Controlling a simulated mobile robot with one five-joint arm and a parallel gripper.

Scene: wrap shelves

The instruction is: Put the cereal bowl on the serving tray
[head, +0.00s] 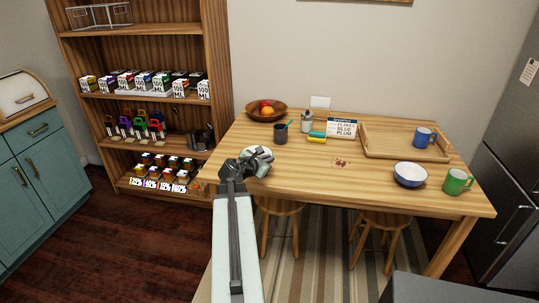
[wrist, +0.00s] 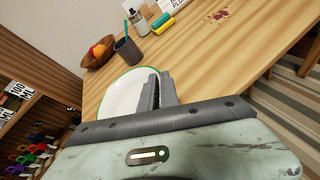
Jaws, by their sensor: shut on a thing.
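My gripper (head: 258,162) is at the table's left front part and is shut on a white dish with a thin green rim, seen in the wrist view (wrist: 118,96). The jaw hides part of the dish, and I cannot tell whether it is a plate or a bowl. A blue bowl with a white inside (head: 410,175) stands on the table's right front part, well right of my gripper. The wooden serving tray (head: 385,144) lies at the table's back right, behind that bowl. A blue mug (head: 424,137) stands in the tray's right part.
A green mug (head: 457,181) stands right of the blue bowl. A reddish stain (head: 340,162) marks the table. The tray's left part is bare.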

